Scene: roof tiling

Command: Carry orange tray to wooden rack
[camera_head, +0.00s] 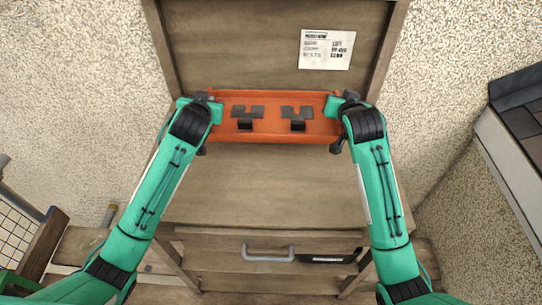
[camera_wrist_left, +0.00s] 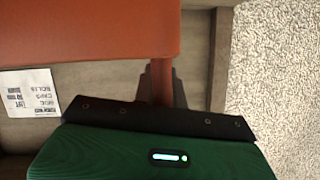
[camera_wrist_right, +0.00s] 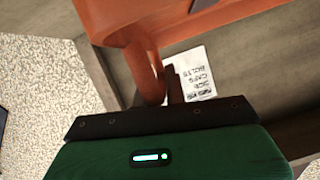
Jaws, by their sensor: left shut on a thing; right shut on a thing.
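The orange tray (camera_head: 272,130) is held level between my two grippers, in front of the wooden rack (camera_head: 270,190). Several dark grey pieces lie in it, among them two notched ones (camera_head: 247,112). My left gripper (camera_head: 208,101) is shut on the tray's left end, and my right gripper (camera_head: 338,101) is shut on its right end. The left wrist view shows the tray's orange side (camera_wrist_left: 90,30) close up. The right wrist view shows an orange handle (camera_wrist_right: 148,75) between the fingers. I cannot tell whether the tray touches the rack's top board.
A white label (camera_head: 326,49) is on the rack's back panel. A pale ledge with dark tiles (camera_head: 520,120) is at right, and a wire mesh (camera_head: 15,225) at left. The board before the tray is clear.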

